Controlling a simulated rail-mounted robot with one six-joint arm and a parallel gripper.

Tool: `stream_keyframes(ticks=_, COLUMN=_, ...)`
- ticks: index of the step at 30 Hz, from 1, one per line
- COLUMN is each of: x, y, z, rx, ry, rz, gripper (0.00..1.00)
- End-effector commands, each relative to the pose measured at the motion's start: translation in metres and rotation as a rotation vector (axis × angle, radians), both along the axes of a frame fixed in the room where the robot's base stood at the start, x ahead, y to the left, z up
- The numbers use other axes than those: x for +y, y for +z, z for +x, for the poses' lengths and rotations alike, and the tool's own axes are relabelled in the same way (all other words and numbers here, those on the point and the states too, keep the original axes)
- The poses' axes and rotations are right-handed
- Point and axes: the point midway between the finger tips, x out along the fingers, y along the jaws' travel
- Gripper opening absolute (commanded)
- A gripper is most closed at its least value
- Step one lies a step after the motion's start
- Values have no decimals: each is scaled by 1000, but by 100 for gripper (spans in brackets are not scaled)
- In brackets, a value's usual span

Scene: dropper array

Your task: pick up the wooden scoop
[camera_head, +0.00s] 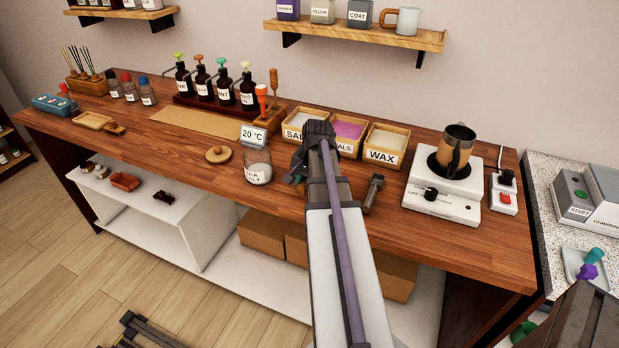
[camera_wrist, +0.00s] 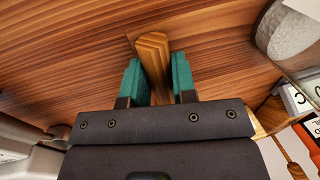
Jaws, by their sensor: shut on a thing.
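My gripper (camera_wrist: 155,80) has teal fingers, which close on both sides of the wooden scoop (camera_wrist: 152,52) in the wrist view. Only a faceted brown wooden part of the scoop shows between and beyond the fingers; the rest is hidden by the gripper. The wooden counter lies behind it, and I cannot tell whether the scoop touches it. In the head view my gripper (camera_head: 300,178) is over the counter just right of the salt jar, mostly hidden by my arm. The scoop cannot be made out there.
The glass salt jar (camera_head: 258,168) stands close to the left of my gripper. Behind are wooden bins, including the wax bin (camera_head: 386,158). A hot plate (camera_head: 435,200) with a mug (camera_head: 455,150) stands to the right. A round wooden lid (camera_head: 218,155) lies further left.

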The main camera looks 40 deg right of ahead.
Motion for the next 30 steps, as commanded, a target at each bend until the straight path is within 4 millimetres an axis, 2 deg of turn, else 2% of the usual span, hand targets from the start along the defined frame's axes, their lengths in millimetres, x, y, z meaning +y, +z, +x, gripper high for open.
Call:
stream_keyframes(ticks=1, x=0, y=0, z=0, rx=0, ry=0, rz=0, gripper=14)
stream_keyframes(ticks=5, x=0, y=0, z=0, rx=0, ry=0, rz=0, gripper=1)
stream_keyframes(ticks=11, x=0, y=0, z=0, rx=0, ry=0, rz=0, gripper=1)
stream_keyframes(ticks=14, x=0, y=7, z=0, rx=0, ry=0, rz=0, gripper=1)
stream_keyframes(ticks=17, x=0, y=24, z=0, rx=0, ry=0, rz=0, gripper=1)
stream_keyframes(ticks=24, x=0, y=85, z=0, rx=0, ry=0, rz=0, gripper=1)
stream_keyframes(ticks=27, x=0, y=100, z=0, rx=0, ry=0, rz=0, gripper=1)
stream_keyframes(ticks=30, x=0, y=104, z=0, rx=0, ry=0, rz=0, gripper=1)
